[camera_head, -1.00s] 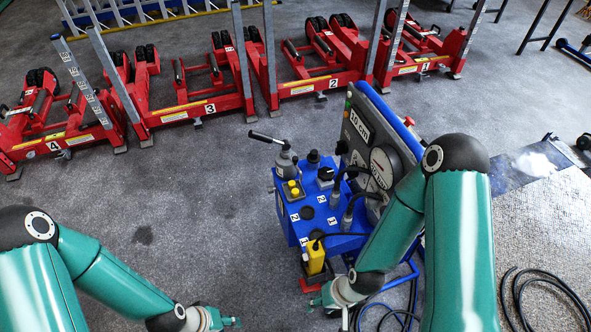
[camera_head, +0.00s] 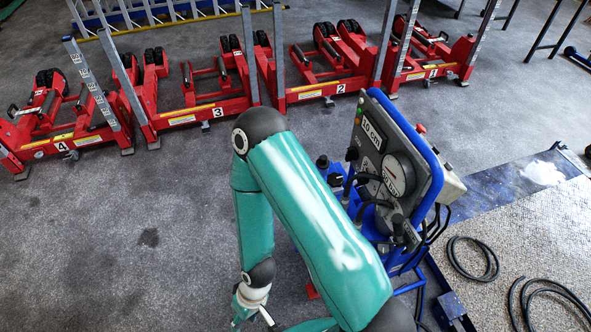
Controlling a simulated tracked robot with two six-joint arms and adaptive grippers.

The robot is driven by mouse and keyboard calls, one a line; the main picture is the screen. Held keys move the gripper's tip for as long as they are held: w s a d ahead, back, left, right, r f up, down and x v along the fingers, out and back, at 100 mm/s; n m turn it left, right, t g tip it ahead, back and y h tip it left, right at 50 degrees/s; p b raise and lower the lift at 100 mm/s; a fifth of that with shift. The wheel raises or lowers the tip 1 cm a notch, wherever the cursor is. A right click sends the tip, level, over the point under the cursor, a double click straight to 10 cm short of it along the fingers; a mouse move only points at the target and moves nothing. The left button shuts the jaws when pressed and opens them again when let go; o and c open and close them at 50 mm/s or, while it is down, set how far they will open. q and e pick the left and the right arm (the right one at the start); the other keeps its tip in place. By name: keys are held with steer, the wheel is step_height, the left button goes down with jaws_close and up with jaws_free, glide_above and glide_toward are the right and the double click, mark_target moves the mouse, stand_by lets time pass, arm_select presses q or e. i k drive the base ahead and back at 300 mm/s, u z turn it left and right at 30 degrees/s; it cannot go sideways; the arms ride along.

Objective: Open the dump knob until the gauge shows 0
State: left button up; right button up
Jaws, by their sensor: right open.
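My right arm reaches up and left across the middle, then bends down, with its gripper (camera_head: 252,317) at the bottom edge. That gripper is open, low and left of the blue hydraulic unit (camera_head: 418,258), and holds nothing visible. The unit's dark panel carries a round gauge (camera_head: 398,174) and a display (camera_head: 373,133) that seems to read 10 cm. The gauge reading is too small to tell. Black knobs (camera_head: 335,180) show on the unit's top; I cannot tell which is the dump knob. My left gripper is not visible.
Red numbered jacks (camera_head: 203,113) stand in a row behind, with a ladder (camera_head: 160,12) further back. Black hoses (camera_head: 487,262) lie on the floor at right. A grey box (camera_head: 450,186) sits behind the panel. The left floor is clear.

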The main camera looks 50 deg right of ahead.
mark_target(334, 180)
steer(key=u, duration=0.5)
steer(key=i, duration=1.05)
steer(key=z, duration=2.75)
